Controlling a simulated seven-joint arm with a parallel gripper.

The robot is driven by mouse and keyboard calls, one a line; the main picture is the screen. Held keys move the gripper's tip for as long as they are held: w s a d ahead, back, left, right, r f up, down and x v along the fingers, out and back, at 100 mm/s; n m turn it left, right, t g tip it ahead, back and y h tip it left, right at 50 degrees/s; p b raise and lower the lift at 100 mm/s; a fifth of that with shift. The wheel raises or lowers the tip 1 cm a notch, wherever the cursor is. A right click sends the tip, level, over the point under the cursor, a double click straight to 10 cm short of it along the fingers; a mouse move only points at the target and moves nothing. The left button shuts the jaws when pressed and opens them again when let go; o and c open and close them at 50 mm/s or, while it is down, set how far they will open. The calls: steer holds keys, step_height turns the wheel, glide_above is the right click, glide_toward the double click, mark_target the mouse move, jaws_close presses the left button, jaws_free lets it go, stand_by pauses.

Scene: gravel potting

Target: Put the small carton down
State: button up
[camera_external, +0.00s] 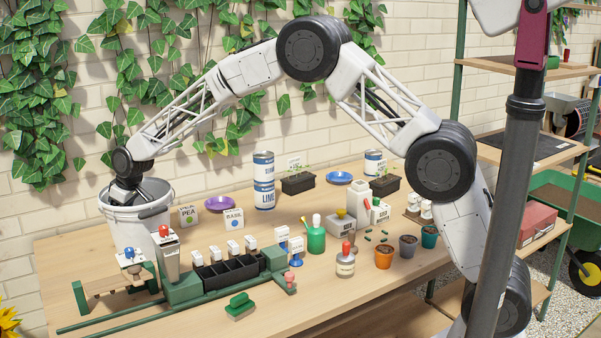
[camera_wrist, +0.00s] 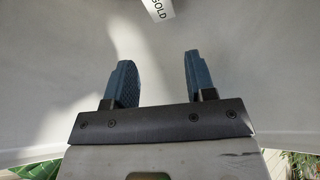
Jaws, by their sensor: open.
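My gripper (camera_wrist: 159,62) is open, with nothing between its two blue fingers in the wrist view. In the external view my gripper (camera_external: 126,194) reaches down into the mouth of the white bucket (camera_external: 138,232), so its fingertips are hidden there. A small white carton (camera_wrist: 158,8) with black lettering ending in "GOLD" shows at the top edge of the wrist view, ahead of the fingers and apart from them. Only part of it is in view. The pale bucket wall (camera_wrist: 250,70) surrounds it.
A pea carton (camera_external: 188,215) and a basil carton (camera_external: 233,218) stand right of the bucket, near a purple bowl (camera_external: 220,203). A green rack (camera_external: 225,275) with black pots stands in front. Lime cans (camera_external: 264,195) stand farther back.

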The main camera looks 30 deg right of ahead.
steer(key=shift+r, duration=0.6)
steer(key=v, duration=1.1)
steer(key=shift+d+r, duration=0.15)
steer(key=shift+r, duration=0.15)
steer(key=shift+s, duration=0.1)
